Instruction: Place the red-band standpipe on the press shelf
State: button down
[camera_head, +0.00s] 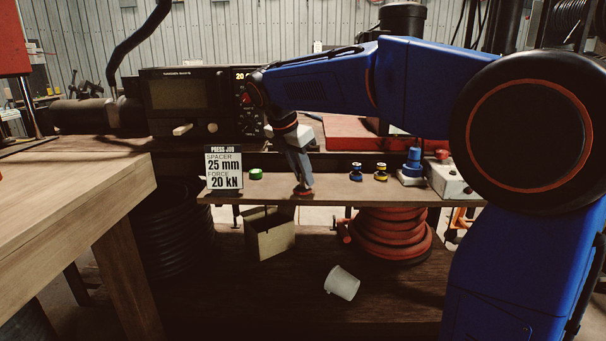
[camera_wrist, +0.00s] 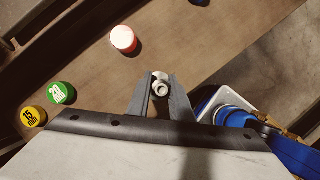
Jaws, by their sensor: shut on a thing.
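My gripper (camera_head: 302,184) is low over the press shelf (camera_head: 330,190), near its front edge. In the wrist view its fingers (camera_wrist: 163,96) are shut on the red-band standpipe (camera_wrist: 161,89), which shows as a small silvery round end with a hole. Its red band is not clear in that view. In the head view a red patch shows right at the fingertips; I cannot tell whether it is the band or a thing on the shelf. I cannot tell whether the standpipe touches the shelf.
A white-topped red disc (camera_wrist: 123,40), a green 20 mm disc (camera_wrist: 61,93) and a yellow 15 mm disc (camera_wrist: 33,117) lie on the shelf. A sign (camera_head: 223,167) stands left.

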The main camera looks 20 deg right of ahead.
jog(key=c, duration=1.6)
grip_release()
jog(key=shift+o, duration=0.2)
jog(key=v, duration=1.2)
jog(key=s+d+f+m+t+y, duration=0.1)
jog(key=s+d+f+m, duration=0.45)
jog(key=s, duration=0.35)
jog(key=s+d+f+m+y, duration=0.1)
jog(key=s+d+f+m, duration=0.3)
jog(key=s+f+m, duration=0.3)
jog(key=s+d+f+m+t+y, duration=0.1)
jog(key=s+d+f+m+y, duration=0.1)
jog(key=s+f+m, duration=0.9)
jog(key=s+f, duration=0.4)
jog(key=f, duration=0.1)
jog(key=shift+s+t, duration=0.3)
jog(key=shift+t, duration=0.1)
